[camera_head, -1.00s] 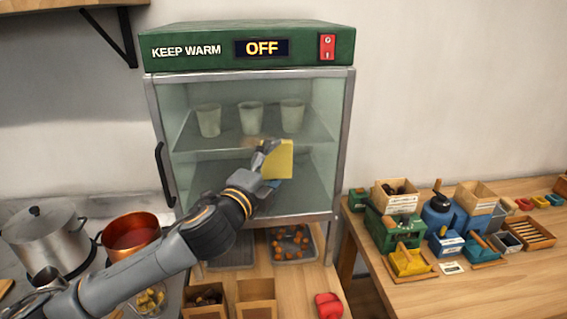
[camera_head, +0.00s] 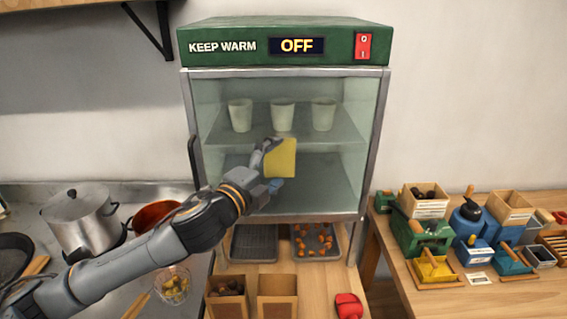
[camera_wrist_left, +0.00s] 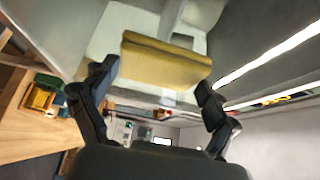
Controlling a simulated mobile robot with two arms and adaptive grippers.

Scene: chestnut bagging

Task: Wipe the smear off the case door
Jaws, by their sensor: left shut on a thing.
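The warming case (camera_head: 285,42) stands against the wall, with its glass door (camera_head: 225,165) shut. My left gripper (camera_head: 271,163) is shut on a yellow sponge (camera_head: 281,159) at the middle of the door, below the middle cup. The sponge also shows between the fingers of my left gripper (camera_wrist_left: 155,82) in the left wrist view (camera_wrist_left: 165,62). I cannot tell whether the sponge touches the glass. No smear shows on the visible glass; the part behind the sponge and gripper is hidden. My right gripper is not in view.
The door handle (camera_head: 194,162) is at the door's left edge. Three cups (camera_head: 282,115) stand on the shelf inside. Pots (camera_head: 80,218) are at the left, and open boxes (camera_head: 277,296) stand below the case. A side table (camera_head: 420,300) at the right holds several tools and boxes.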

